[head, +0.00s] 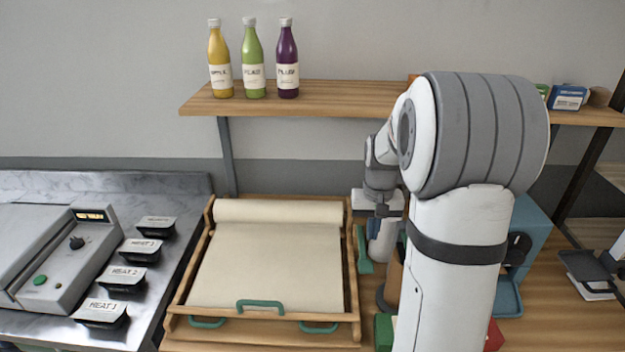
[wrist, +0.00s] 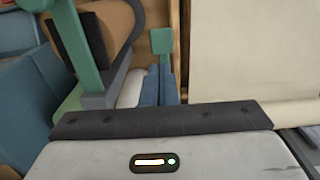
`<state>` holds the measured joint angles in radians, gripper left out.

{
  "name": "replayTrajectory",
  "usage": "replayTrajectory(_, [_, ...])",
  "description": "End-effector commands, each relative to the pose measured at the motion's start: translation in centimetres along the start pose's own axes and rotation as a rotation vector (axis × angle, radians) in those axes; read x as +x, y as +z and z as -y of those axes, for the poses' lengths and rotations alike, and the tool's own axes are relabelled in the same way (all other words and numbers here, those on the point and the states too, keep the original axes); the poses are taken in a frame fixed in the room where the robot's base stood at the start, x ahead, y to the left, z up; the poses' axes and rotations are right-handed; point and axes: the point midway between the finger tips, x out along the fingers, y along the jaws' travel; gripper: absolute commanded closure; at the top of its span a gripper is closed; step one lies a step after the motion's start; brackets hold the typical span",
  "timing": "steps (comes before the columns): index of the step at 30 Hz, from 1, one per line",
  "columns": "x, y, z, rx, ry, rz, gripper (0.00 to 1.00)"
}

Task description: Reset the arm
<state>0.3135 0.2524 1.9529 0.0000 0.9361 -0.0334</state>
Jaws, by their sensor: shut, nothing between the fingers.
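My arm stands upright at the right of the head view and bends over at the top toward the work surface. My gripper (head: 374,228) is partly hidden behind the arm, just right of the paper tray. In the wrist view the dark blue fingers (wrist: 160,88) are together with nothing held between them. The gripper housing fills the lower part of that view. The fingers are near a green-handled item and a brown rounded item, and I cannot tell the exact gap to them.
A wooden tray (head: 353,290) holds cream paper (head: 270,262), with green handles in front. Left is a metal counter with a control panel (head: 60,262) and several black-and-grey containers (head: 122,279). Three bottles (head: 253,62) stand on the shelf (head: 330,98). A blue appliance (head: 530,235) stands behind my arm.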

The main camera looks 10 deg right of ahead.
Motion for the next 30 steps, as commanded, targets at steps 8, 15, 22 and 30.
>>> replayTrajectory(8, [-2.0,3.5,2.5,-0.051,0.001,-0.055,1.0])
replayTrajectory(15, [-4.2,11.3,6.0,-0.147,-0.007,-0.156,1.0])
replayTrajectory(22, [-3.9,18.5,7.7,-0.232,-0.024,-0.247,1.0])
replayTrajectory(30, [-3.0,22.7,8.1,-0.282,-0.038,-0.299,1.0])
